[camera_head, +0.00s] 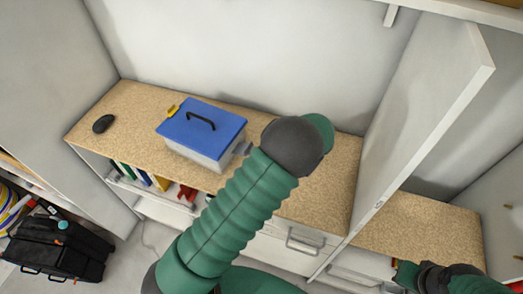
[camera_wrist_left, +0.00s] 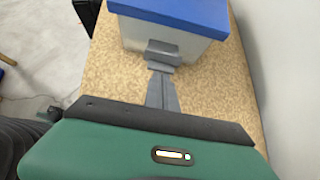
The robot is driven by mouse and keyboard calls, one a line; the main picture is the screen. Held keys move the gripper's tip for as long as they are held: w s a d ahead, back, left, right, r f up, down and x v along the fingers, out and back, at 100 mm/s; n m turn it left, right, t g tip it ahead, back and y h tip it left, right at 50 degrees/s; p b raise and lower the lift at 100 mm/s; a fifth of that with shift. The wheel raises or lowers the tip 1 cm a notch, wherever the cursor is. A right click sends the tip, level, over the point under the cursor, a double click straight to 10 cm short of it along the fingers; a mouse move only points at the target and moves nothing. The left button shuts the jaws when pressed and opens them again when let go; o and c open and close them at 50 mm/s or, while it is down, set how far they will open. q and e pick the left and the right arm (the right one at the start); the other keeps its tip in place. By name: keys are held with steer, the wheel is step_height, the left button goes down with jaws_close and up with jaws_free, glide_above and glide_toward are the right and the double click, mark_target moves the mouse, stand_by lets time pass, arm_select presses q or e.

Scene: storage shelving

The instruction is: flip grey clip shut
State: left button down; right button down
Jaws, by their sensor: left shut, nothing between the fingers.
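A clear box (camera_head: 196,154) with a blue lid (camera_head: 203,123) and a black handle stands on the speckled counter; the box also shows in the left wrist view (camera_wrist_left: 165,38). The grey clip (camera_wrist_left: 163,50) is on the box's near side in that view, just under the lid edge; whether it is latched is unclear. My left gripper (camera_wrist_left: 161,76) is shut and empty, its tips close to the lower edge of the clip; contact cannot be told. In the head view my green arm hides most of this gripper. A yellow clip (camera_head: 173,110) is on the box's opposite side.
A black mouse (camera_head: 103,124) lies at the counter's left. An open white cabinet door (camera_head: 425,115) stands to the right. A black case (camera_head: 62,249) is on the floor. The back wall is behind the box.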

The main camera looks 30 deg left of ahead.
mark_target(245, 148)
arm_select(q)
steer(key=a+r+h+p, duration=0.1)
steer(key=r+h+p, duration=0.1)
steer(key=p, duration=0.2)
steer(key=a+r+h+p, duration=0.2)
steer(key=h+p, duration=0.1)
steer(key=p, duration=0.2)
steer(key=a+r+h+p, duration=0.1)
steer(key=r+h+p, duration=0.1)
steer(key=p, duration=0.3)
steer(key=shift+s+a+r+t+h, duration=0.15)
steer(key=shift+s+a+t+h, duration=0.15)
steer(key=shift+h, duration=0.2)
steer(key=shift+a+r+h+p, duration=0.15)
steer(key=shift+a+h+p, duration=0.5)
steer(key=shift+h, duration=0.25)
steer(key=shift+a+h, duration=0.3)
steer(key=shift+h, duration=0.1)
steer(key=shift+d+r+p, duration=0.2)
steer(key=shift+r+p, duration=0.1)
steer(key=shift+p, duration=0.05)
steer(key=shift+r+p, duration=0.3)
steer(key=shift+r, duration=0.15)
